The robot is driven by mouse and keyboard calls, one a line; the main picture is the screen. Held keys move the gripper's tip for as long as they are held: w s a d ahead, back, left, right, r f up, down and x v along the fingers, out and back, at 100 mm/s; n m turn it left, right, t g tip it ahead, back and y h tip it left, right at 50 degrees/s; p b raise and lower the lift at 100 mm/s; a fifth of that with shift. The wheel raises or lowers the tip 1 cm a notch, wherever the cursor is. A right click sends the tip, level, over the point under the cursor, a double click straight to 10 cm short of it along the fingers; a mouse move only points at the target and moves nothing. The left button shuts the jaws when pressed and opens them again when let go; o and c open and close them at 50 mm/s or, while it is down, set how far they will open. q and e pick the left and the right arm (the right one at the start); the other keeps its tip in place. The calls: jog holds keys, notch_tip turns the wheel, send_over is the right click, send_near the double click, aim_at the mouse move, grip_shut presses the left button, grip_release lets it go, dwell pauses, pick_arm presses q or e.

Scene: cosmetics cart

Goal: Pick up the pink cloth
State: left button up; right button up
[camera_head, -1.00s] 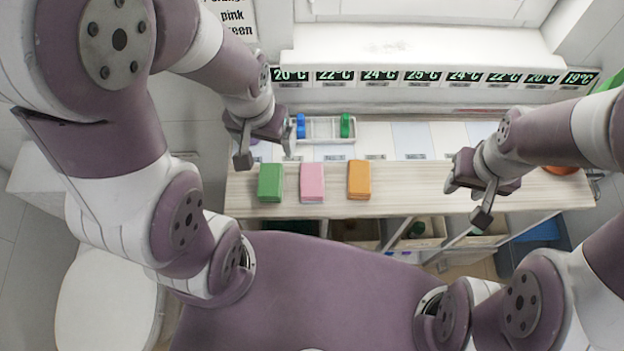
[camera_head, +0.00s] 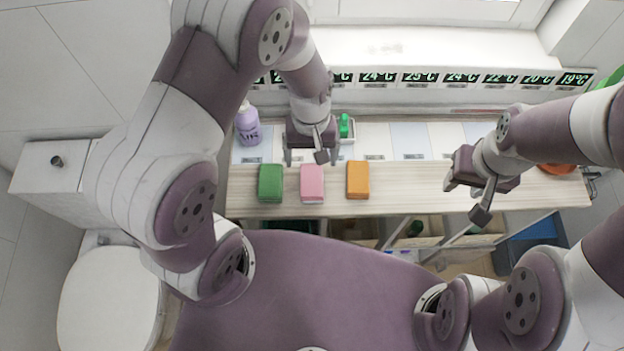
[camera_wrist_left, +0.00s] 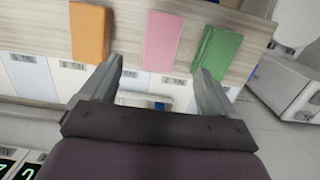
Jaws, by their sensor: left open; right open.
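The pink cloth (camera_head: 312,183) lies folded on the wooden front strip of the cart, between the green cloth (camera_head: 270,182) and the orange cloth (camera_head: 358,179). My left gripper (camera_head: 304,160) is open and empty, just behind and above the pink cloth. In the left wrist view the pink cloth (camera_wrist_left: 162,40) shows beyond and between the open fingertips of my left gripper (camera_wrist_left: 160,75), apart from them. My right gripper (camera_head: 462,200) is open and empty over the right part of the cart, away from the cloths.
A purple bottle (camera_head: 248,125) stands at the back left of the cart. A white tray (camera_head: 345,150) with a green item (camera_head: 344,126) is partly hidden behind my left gripper. An orange bowl (camera_head: 557,170) sits at the right end. The wood right of the orange cloth is clear.

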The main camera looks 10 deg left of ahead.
aim_at(312, 179)
pick_arm(q)
jog(key=f, duration=0.2)
jog(key=s+f+p, duration=0.1)
jog(key=f, duration=0.5)
jog(key=shift+s+d+f+p, duration=0.15)
jog(key=shift+s+d+p, duration=0.05)
jog(key=shift+d+p, duration=0.15)
jog(key=shift+f, duration=0.35)
jog(key=shift+f, duration=0.2)
